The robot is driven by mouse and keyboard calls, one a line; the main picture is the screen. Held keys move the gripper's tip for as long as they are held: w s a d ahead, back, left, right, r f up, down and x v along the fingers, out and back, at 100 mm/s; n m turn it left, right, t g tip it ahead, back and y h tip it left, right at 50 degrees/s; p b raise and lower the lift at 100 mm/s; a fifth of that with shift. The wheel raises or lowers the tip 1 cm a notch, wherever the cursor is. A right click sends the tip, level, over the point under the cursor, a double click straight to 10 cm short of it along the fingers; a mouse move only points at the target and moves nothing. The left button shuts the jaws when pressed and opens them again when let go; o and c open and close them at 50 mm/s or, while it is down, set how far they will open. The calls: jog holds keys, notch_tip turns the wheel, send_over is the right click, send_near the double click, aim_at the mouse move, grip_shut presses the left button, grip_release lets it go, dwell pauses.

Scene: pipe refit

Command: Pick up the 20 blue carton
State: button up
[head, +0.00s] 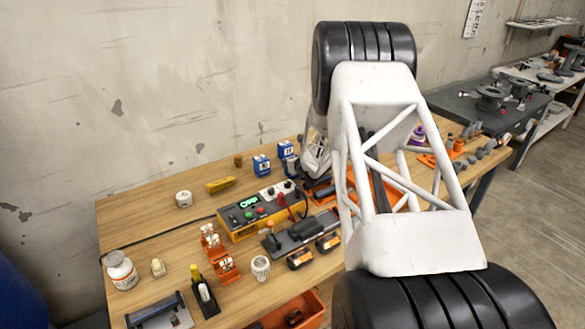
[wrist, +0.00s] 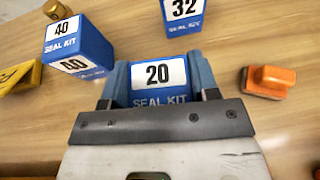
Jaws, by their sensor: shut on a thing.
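The 20 blue carton (wrist: 158,82) has a white label reading 20 above the words SEAL KIT. It sits between the two fingers of my gripper (wrist: 160,88) in the wrist view, and they are shut on its sides. The gripper body hides its lower part. I cannot tell whether the carton still touches the table.
Similar cartons stand close by: the 40 carton (wrist: 78,48) at left and the 32 carton (wrist: 183,14) behind. An orange block (wrist: 270,81) lies to the right. A yellow control box (head: 258,213) and several tools crowd the wooden table (head: 140,220) in front.

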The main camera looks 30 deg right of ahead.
jog(key=shift+r, duration=0.1)
jog(key=shift+r, duration=4.95)
jog(key=shift+a, duration=0.1)
